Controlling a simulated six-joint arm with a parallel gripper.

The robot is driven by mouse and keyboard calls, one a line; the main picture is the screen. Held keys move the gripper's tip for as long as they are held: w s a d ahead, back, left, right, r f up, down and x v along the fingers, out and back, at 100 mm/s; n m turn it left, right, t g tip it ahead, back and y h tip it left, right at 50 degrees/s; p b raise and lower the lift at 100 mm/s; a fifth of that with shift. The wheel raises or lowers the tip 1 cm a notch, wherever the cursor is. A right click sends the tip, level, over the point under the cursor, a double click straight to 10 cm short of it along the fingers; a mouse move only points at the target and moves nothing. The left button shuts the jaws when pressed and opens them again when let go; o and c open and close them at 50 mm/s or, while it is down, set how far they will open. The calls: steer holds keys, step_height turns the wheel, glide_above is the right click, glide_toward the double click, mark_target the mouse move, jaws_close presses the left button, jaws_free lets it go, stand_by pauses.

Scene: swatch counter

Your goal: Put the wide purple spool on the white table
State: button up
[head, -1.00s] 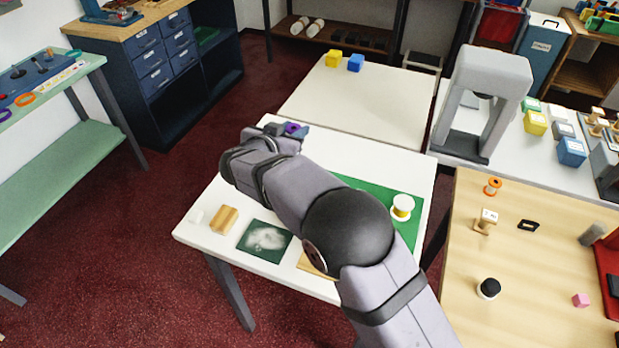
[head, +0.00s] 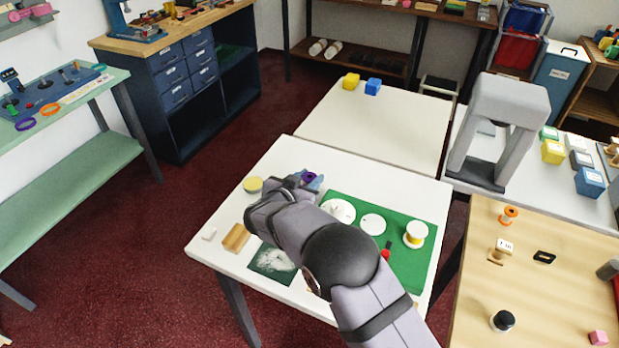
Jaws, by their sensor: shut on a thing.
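My gripper (head: 312,182) is mostly hidden behind my own wrist, over the back part of the near white table (head: 290,155). It is shut on a purple spool (head: 309,177), of which only a small piece shows. I cannot tell the spool's width or whether it touches the tabletop. A second pale table (head: 375,125) stands behind, with a yellow block (head: 350,81) and a blue block (head: 373,86) at its far edge.
On the near table are a green mat (head: 412,265) with white discs (head: 373,224) and a white-yellow spool (head: 415,234), a yellow disc (head: 253,184), a wooden block (head: 236,238) and a dark picture (head: 273,262). A grey arch (head: 500,130) stands right.

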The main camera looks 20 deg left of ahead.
steer(key=shift+f, duration=0.15)
steer(key=o, duration=1.1)
steer(key=shift+o, duration=0.2)
steer(key=shift+s, duration=0.1)
steer(key=b+v, duration=0.1)
steer(key=v, duration=1.1)
